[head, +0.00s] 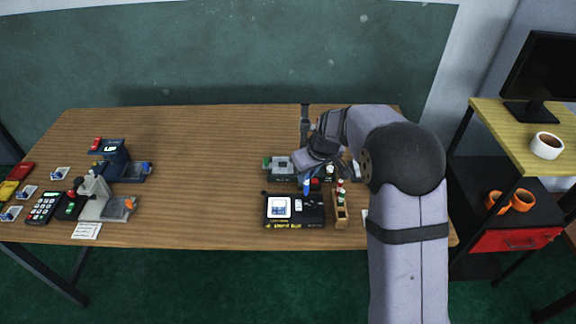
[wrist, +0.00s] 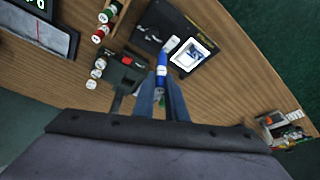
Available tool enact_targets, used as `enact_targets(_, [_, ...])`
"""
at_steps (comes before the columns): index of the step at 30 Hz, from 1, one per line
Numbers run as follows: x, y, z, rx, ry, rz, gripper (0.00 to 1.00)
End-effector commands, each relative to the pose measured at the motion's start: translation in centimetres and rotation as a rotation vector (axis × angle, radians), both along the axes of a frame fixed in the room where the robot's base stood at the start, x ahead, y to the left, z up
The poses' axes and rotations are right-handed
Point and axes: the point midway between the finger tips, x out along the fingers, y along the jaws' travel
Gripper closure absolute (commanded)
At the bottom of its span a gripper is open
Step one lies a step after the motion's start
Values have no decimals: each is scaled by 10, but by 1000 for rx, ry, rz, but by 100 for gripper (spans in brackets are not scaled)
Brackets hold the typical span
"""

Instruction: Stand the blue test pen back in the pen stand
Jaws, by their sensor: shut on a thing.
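The blue test pen (wrist: 162,67) is held between the fingers of my gripper (wrist: 164,85), with its white end pointing away in the wrist view. In the head view the pen's blue part (head: 306,187) shows just below my gripper (head: 308,178), above the back edge of the black device. The stand also shows at the top left of the wrist view (wrist: 122,14). My gripper is apart from the stand.
A black device (head: 295,212) with a white panel lies left of the stand. A dark green machine (head: 280,167) stands behind it. Several white-topped pieces (wrist: 97,73) are near the machine. The table middle (head: 205,190) is clear; other machines stand at the left.

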Motion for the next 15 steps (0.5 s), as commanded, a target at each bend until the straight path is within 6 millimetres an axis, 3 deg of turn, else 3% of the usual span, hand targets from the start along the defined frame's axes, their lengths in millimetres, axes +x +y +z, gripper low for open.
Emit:
enact_targets(1, [-3, -15, 9, -4, 6, -56, 100])
enact_targets(6, [-15, -59, 6, -4, 1, -243, 100])
enact_targets(15, [-37, -105, 3, 7, -14, -449, 100])
